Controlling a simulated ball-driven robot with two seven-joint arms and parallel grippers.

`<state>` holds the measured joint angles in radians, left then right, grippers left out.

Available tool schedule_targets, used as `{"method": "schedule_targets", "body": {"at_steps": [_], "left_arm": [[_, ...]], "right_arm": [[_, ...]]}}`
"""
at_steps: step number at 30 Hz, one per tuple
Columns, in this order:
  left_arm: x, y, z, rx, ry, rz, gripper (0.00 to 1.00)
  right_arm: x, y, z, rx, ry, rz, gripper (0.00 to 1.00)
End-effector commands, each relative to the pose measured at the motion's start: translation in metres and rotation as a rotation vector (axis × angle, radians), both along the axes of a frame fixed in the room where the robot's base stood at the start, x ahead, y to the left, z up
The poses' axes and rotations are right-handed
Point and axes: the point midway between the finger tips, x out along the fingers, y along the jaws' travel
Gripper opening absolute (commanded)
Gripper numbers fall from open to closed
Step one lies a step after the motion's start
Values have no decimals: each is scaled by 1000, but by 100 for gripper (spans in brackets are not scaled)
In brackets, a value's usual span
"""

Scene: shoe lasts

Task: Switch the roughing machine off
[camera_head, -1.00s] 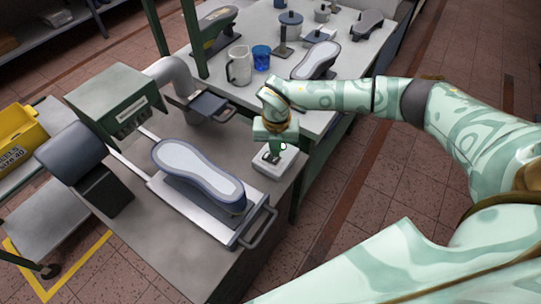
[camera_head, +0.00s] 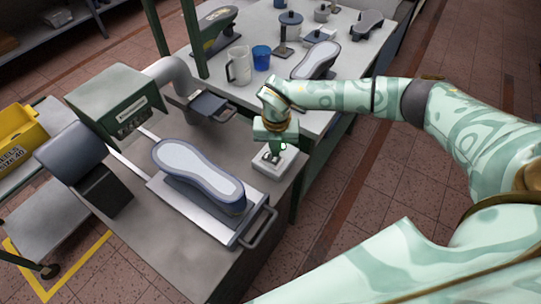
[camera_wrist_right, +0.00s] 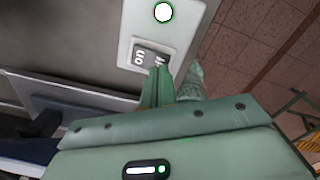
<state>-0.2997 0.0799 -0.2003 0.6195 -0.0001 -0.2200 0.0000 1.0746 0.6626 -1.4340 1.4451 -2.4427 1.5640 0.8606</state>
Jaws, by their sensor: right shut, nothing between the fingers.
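The roughing machine's pale switch box (camera_head: 262,168) sits at the right edge of the workbench. In the right wrist view its rocker switch (camera_wrist_right: 147,57) reads "on" at its left end; my fingers partly cover the label at the other end. A round lamp (camera_wrist_right: 163,12) on the box looks bright white with a green rim. My right gripper (camera_wrist_right: 160,75) is shut and empty, its fingertips at the partly covered end of the rocker. In the head view the right gripper (camera_head: 273,153) points down over the box. Whether it touches the rocker is unclear. My left gripper is not in view.
A green machine housing (camera_head: 120,100) and a dark cylinder (camera_head: 72,155) stand to the left. A shoe last (camera_head: 198,176) lies sole-up on a metal carriage (camera_head: 180,205) beside the switch box. Mugs (camera_head: 239,66) and more lasts occupy the bench behind.

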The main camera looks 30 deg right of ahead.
Motion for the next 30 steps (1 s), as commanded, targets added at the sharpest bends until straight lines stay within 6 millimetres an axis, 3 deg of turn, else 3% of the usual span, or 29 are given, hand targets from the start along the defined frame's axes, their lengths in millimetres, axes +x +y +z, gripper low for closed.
{"method": "schedule_targets", "body": {"at_steps": [30], "left_arm": [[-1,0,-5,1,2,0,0]], "right_arm": [[0,0,-11,0,1,0,0]]}}
